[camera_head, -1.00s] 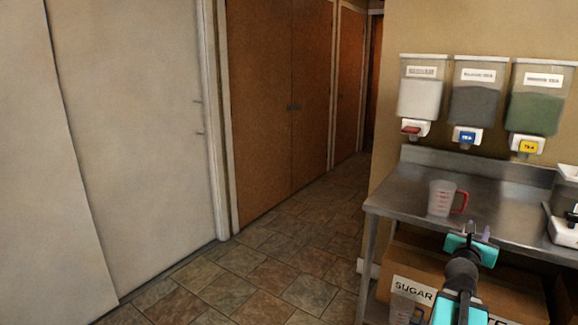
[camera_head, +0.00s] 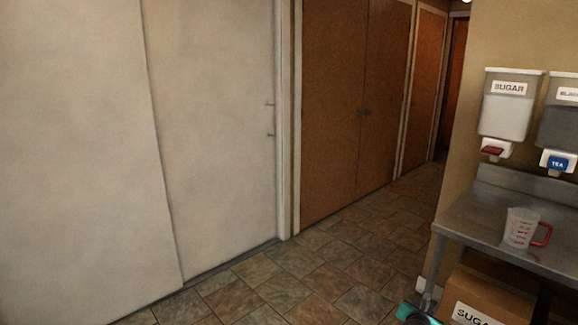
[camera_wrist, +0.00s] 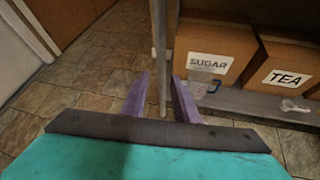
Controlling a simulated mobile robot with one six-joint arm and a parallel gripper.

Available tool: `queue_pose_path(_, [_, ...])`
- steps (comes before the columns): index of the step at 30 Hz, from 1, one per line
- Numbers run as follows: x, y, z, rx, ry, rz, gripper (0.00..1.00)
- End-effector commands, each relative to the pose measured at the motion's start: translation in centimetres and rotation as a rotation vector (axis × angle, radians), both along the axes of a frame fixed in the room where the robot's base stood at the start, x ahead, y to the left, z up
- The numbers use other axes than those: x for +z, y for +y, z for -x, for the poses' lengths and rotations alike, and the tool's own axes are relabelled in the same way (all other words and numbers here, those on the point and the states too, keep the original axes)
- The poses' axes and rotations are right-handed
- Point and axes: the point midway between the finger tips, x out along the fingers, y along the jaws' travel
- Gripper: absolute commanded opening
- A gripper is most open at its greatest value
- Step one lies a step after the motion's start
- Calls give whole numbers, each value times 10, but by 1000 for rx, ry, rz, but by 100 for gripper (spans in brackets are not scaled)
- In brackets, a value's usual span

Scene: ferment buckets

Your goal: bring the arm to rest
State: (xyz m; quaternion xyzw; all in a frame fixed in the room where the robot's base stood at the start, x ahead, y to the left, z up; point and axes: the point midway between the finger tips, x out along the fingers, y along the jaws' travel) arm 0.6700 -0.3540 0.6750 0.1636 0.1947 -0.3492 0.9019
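My gripper (camera_wrist: 160,82) shows in the wrist view with its two purple fingers apart and nothing between them. Behind the gap is a metal table leg (camera_wrist: 162,40); I cannot tell how far off it is. In the head view only a teal piece of my arm shows at the bottom edge, low in front of the steel table (camera_head: 462,222). A clear measuring cup with a red handle (camera_head: 520,228) stands upright on the table, apart from my arm.
Sugar (camera_head: 505,105) and tea dispensers hang above the table. Cardboard boxes labelled SUGAR (camera_wrist: 210,45) and TEA (camera_wrist: 288,60) sit on the lower shelf, with a clear blue-handled cup (camera_wrist: 203,84) and a white scoop (camera_wrist: 294,106). The tiled floor (camera_head: 300,262) is clear.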

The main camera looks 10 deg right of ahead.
Motion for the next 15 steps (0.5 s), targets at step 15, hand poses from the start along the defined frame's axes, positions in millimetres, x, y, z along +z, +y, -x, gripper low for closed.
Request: queue_pose_path(15, [-167,164,59,-225,137,-479,27])
